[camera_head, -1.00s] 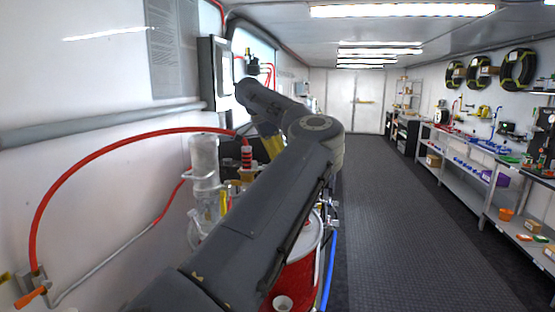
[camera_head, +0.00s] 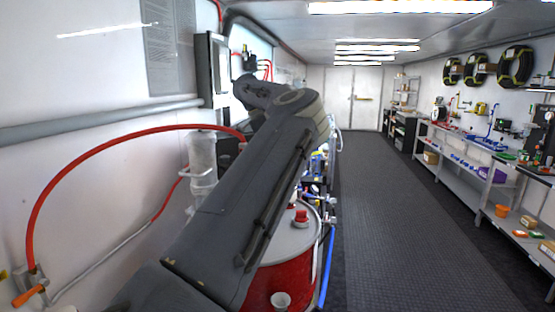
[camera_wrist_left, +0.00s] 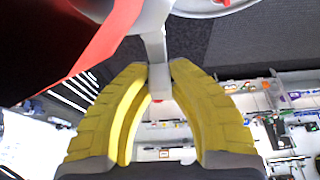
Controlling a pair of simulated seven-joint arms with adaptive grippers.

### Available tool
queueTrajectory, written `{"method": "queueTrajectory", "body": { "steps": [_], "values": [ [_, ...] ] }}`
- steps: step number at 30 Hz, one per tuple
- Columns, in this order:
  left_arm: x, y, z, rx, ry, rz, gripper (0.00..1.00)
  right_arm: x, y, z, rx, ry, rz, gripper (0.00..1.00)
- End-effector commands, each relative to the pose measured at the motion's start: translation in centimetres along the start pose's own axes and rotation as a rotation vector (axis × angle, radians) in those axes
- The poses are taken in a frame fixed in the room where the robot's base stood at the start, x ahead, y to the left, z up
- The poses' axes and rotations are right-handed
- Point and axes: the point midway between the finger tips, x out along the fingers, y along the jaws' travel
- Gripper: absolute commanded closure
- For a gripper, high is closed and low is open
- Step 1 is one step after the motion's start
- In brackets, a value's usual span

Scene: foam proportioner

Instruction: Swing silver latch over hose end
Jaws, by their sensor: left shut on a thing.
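In the left wrist view my left gripper (camera_wrist_left: 159,78) has its yellow fingers closed on a narrow silver-grey bar, which looks like the silver latch (camera_wrist_left: 155,48). The bar runs up from between the fingertips toward a pale rounded part at the top. A red band (camera_wrist_left: 95,52), perhaps the hose, crosses the upper left, close to the bar. In the head view the red hose (camera_head: 100,149) arches from the left wall and passes behind my left arm. Its end, the latch and my left gripper are hidden there by the arm. My right gripper is not in view.
A red drum with a grey lid (camera_head: 285,240) and a clear cylinder (camera_head: 202,153) stand by my left arm. A wall panel (camera_head: 213,70) is behind it. Shelving with tools (camera_head: 480,165) lines the right side. The dark floor aisle (camera_head: 385,220) is clear.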

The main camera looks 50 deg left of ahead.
Motion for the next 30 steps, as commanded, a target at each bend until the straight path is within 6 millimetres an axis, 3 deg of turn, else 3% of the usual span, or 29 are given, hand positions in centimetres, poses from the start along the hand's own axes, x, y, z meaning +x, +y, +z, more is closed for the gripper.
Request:
{"method": "queueTrajectory", "body": {
  "steps": [11,12,18,30],
  "values": [
    [0.1,0.0,0.0,0.002,-0.001,0.003,1.0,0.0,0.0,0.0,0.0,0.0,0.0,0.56],
    [0.1,0.0,0.1,0.002,-0.001,0.003,0.78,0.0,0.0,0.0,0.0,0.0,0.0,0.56],
    [0.1,0.0,0.0,0.002,0.0,0.003,0.56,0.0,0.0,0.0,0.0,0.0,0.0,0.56],
    [-1.0,0.0,0.0,0.005,0.001,0.0,0.56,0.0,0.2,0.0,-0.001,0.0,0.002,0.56]
  ]
}}
